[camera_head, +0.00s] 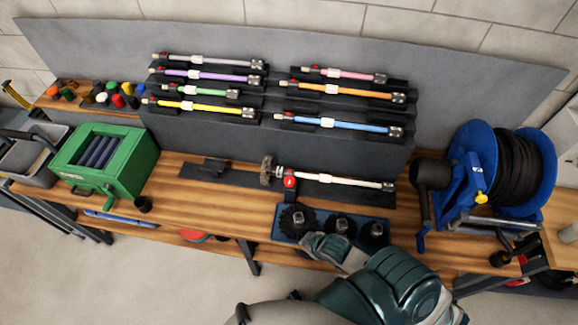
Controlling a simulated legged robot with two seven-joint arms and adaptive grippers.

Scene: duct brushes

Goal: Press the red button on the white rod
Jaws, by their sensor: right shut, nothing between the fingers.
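The white rod (345,181) lies across a dark holder on the wooden bench, in the middle of the head view. The red button (290,182) is near its left end, beside a round brush head (266,171). My right gripper (314,242) is shut and empty. In the picture it is below the red button and apart from it, over the front edge of a blue tray (282,237). My right arm comes in from the bottom. My left gripper is not in view.
The blue tray holds dark round brushes (298,219). A blue reel (470,165) with black hose stands at right, and a green crank box (100,160) at left. Coloured rods such as the yellow one (205,107) hang on the grey rack behind. Bench left of the tray is clear.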

